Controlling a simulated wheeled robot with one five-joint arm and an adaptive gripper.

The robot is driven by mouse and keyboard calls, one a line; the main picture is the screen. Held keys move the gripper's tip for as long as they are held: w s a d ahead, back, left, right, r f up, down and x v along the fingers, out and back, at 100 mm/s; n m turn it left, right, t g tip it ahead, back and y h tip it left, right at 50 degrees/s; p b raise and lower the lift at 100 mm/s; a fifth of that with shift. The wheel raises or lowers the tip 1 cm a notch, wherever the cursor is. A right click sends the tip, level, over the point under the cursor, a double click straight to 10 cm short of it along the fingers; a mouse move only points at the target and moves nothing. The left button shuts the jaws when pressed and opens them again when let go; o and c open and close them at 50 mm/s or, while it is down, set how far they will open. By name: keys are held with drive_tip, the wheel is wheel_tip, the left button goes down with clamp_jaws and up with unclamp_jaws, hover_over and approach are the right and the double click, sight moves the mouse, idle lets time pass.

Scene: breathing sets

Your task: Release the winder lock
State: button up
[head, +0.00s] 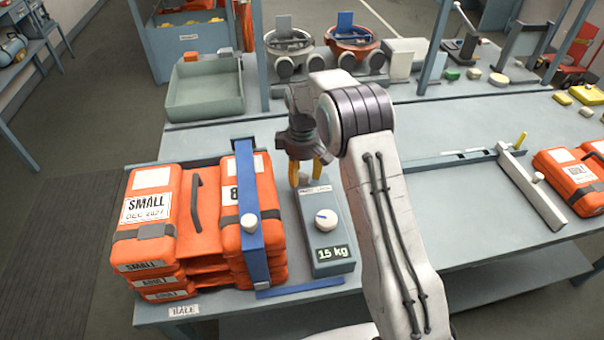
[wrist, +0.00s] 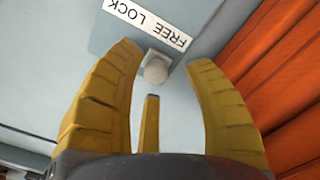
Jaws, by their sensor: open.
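The winder (head: 325,232) is a grey box with a white dial (head: 326,220) and a display reading 15 kg. A white label (wrist: 148,22) reading FREE and LOCK shows upside down in the wrist view.
A green-grey tray (head: 205,90) is at the back left. A long rail fixture (head: 530,185) lies to the right. Some bench (head: 455,230) is clear right of my arm.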

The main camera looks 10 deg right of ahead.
sight(302, 175)
wheel_tip(302, 175, up, 12)
drive_tip(key=shift+f, duration=0.2)
idle(0.4)
idle(0.5)
